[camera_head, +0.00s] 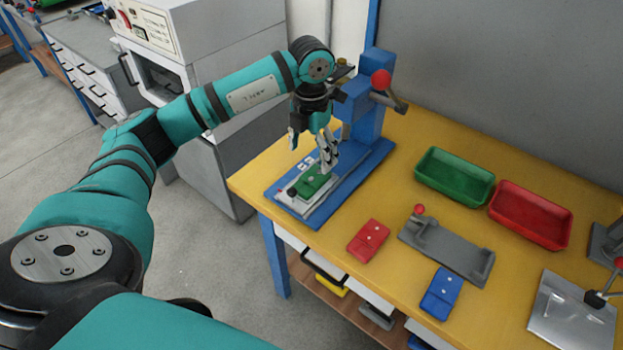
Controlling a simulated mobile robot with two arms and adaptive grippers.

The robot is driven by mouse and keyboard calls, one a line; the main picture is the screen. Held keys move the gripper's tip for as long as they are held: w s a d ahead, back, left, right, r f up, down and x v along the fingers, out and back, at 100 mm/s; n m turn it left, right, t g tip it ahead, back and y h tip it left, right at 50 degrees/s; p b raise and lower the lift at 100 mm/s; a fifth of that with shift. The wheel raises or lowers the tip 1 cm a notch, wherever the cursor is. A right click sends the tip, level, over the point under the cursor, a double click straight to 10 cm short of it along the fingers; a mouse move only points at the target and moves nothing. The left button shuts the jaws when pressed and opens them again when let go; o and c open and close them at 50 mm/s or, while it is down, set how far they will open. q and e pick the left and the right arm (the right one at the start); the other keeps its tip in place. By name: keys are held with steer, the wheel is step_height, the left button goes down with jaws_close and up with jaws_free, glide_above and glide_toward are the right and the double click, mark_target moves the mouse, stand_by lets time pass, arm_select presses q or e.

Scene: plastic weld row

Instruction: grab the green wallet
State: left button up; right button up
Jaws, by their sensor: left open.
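The green wallet (313,183) lies on the grey plate of the blue press (363,110), at the left end of the yellow table. My left gripper (309,148) hangs above and slightly behind the wallet, pointing down. Its fingers are apart and empty. One finger hangs close over the far edge of the wallet; I cannot tell whether it touches. My right gripper is not in view.
A red wallet (368,241) and a blue wallet (441,293) lie on the yellow table (400,180). A grey fixture (445,250) lies between them. A green tray (454,177) and a red tray (530,214) stand behind.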

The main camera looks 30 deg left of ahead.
arm_select(q)
glide_above(310, 181)
step_height(310, 181, down, 4)
steer(key=shift+w+f+p, duration=0.1)
steer(key=shift+f+p, duration=0.1)
steer(key=shift+p, duration=0.2)
step_height(310, 181, down, 4)
steer(key=shift+a+r+p, duration=0.1)
steer(key=shift+r+p, duration=0.1)
steer(key=shift+p, duration=0.2)
steer(key=shift+f, duration=0.25)
steer(key=shift+c, duration=0.4)
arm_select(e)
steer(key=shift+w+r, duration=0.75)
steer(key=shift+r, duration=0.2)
arm_select(q)
steer(key=c, duration=1.2)
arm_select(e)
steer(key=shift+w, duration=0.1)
